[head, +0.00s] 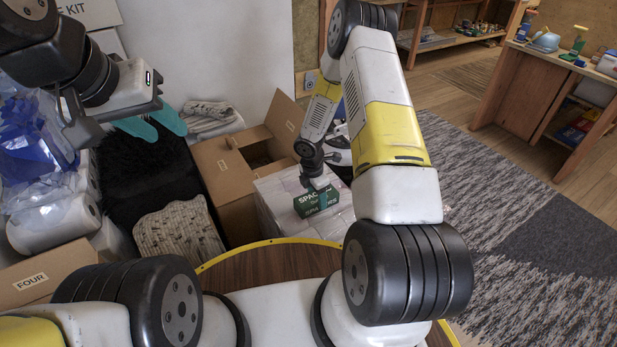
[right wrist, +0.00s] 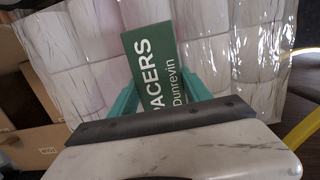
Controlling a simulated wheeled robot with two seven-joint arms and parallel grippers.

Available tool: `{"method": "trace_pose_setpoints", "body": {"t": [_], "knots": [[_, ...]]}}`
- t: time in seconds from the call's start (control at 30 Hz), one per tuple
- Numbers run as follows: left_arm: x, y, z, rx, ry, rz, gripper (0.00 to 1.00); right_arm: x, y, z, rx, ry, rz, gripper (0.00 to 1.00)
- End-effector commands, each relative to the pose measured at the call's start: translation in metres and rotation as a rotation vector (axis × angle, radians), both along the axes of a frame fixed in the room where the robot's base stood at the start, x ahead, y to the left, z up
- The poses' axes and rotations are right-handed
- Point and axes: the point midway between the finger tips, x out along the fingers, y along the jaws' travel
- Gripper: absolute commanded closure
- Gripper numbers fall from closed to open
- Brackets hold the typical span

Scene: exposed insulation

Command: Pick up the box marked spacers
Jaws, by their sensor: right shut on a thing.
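The green box marked spacers (head: 306,204) is at the top of a plastic-wrapped white pack (head: 275,205) in the middle of the head view. In the right wrist view the box (right wrist: 158,72) shows white lettering, "PACERS" and "Dunrevin". My right gripper (head: 325,197) is shut on the box, with a teal finger on either side of it in the wrist view (right wrist: 165,95). I cannot tell whether the box touches the pack or is just above it. My left gripper (head: 152,122) is at the upper left, its teal fingers apart and empty, away from the box.
An open cardboard box (head: 225,180) stands left of the pack. A black fluffy rug (head: 140,180), a knitted cream item (head: 180,232) and plastic-wrapped rolls (head: 55,222) lie further left. A box marked FOUR (head: 60,270) is at lower left. A wooden workbench (head: 545,85) stands at right, beyond a grey rug (head: 500,190).

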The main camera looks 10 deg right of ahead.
Motion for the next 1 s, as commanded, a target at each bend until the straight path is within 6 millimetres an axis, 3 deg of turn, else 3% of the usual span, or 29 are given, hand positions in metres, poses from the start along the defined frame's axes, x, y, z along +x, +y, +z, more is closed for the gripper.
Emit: {"method": "trace_pose_setpoints", "body": {"t": [0.37,0.67,1.0], "knots": [[0.000,0.000,0.000,0.000,0.000,0.000,0.64,0.001,0.000,0.005,0.000,-0.001,-0.001,0.88],[0.000,0.000,0.000,0.000,0.000,0.000,0.64,-0.001,0.001,0.039,0.000,-0.003,0.001,0.88],[0.000,0.000,0.000,0.000,0.000,0.000,0.64,-0.075,0.034,0.044,-0.003,0.001,0.011,0.88]]}}
